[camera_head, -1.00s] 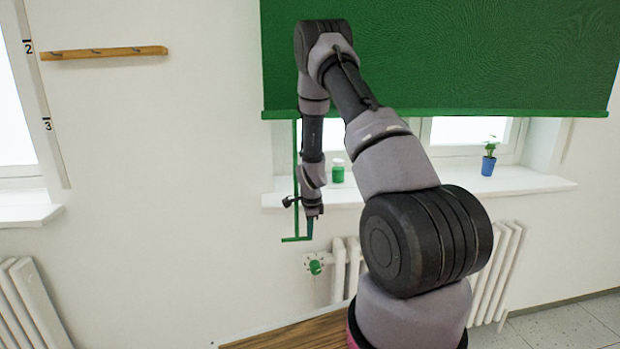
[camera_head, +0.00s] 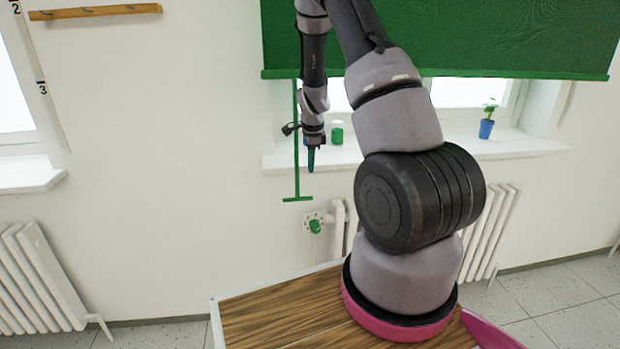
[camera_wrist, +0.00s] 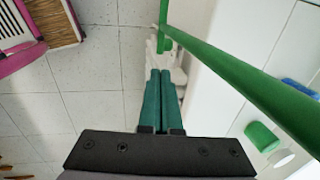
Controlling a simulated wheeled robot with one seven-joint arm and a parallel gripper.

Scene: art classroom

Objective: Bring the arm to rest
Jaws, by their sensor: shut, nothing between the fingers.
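My arm rises from its pink-ringed base and bends over, with the forearm hanging down in front of the window. My gripper (camera_head: 311,160) points down at the end of it, close to the green blind's handle rod (camera_head: 297,150) in the head view. In the wrist view the two teal fingers of my gripper (camera_wrist: 161,73) lie side by side, shut, with nothing held between them. The green rod (camera_wrist: 240,75) crosses the upper right of that view, apart from the fingers in the picture. The top of the arm is cut off by the head view's upper edge.
The green blind (camera_head: 460,40) hangs over the window. The windowsill (camera_head: 510,147) holds a green jar (camera_head: 337,133) and a blue potted plant (camera_head: 486,126). A radiator (camera_head: 45,275) stands at left. A wooden tabletop (camera_head: 275,315) lies by the arm's base. Open floor shows at right.

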